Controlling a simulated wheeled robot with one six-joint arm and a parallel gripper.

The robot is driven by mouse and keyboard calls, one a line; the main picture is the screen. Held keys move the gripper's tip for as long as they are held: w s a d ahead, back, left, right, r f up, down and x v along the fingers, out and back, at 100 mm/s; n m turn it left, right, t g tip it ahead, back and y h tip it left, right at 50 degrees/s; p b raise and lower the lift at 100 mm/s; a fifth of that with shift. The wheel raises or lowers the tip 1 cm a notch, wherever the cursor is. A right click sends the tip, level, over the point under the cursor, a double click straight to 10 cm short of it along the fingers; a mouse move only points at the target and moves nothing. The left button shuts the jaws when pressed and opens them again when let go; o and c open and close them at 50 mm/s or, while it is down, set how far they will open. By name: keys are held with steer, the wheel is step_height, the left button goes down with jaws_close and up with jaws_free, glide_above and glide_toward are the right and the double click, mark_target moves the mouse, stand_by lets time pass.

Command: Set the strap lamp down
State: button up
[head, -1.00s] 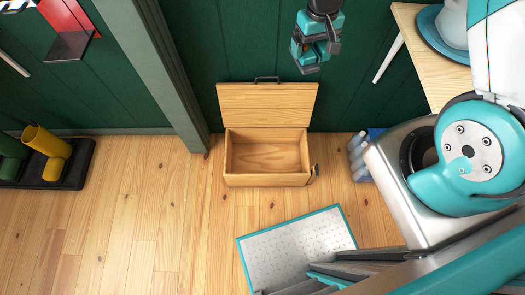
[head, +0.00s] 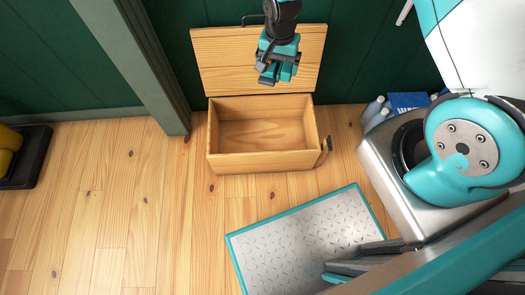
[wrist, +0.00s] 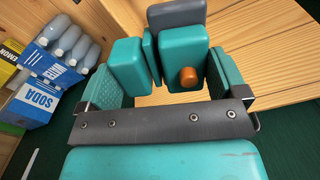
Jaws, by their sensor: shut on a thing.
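My gripper (head: 277,74) hangs in front of the raised lid of a wooden box, just above the box's back edge in the picture. In the wrist view it is shut on the strap lamp (wrist: 184,48), a teal block with an orange knob and a dark grey part at its far end. Teal pads stand on both sides of it. A dark riveted band crosses in front; I cannot tell whether it is the strap or part of my gripper. In the head view the lamp is hard to tell from the gripper.
The wooden box (head: 262,162) stands open and empty on the plank floor, its lid (head: 225,60) tipped back near the green wall. A metal-topped mat (head: 300,240) lies in front. A black boot tray (head: 33,160) is far left.

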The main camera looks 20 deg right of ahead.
steer(key=a+f+m+b, duration=0.1)
steer(key=f+b, duration=0.9)
steer(key=f, duration=0.5)
steer(key=a+f+m+b, duration=0.2)
steer(key=f+b, duration=0.8)
steer(key=f, duration=0.6)
steer(key=a+f+m+b, duration=0.1)
steer(key=f+m+b, duration=0.1)
steer(key=f+b, duration=0.8)
step_height(320, 180, down, 6)
steer(key=shift+a+r, duration=0.1)
steer(key=shift+a, duration=0.05)
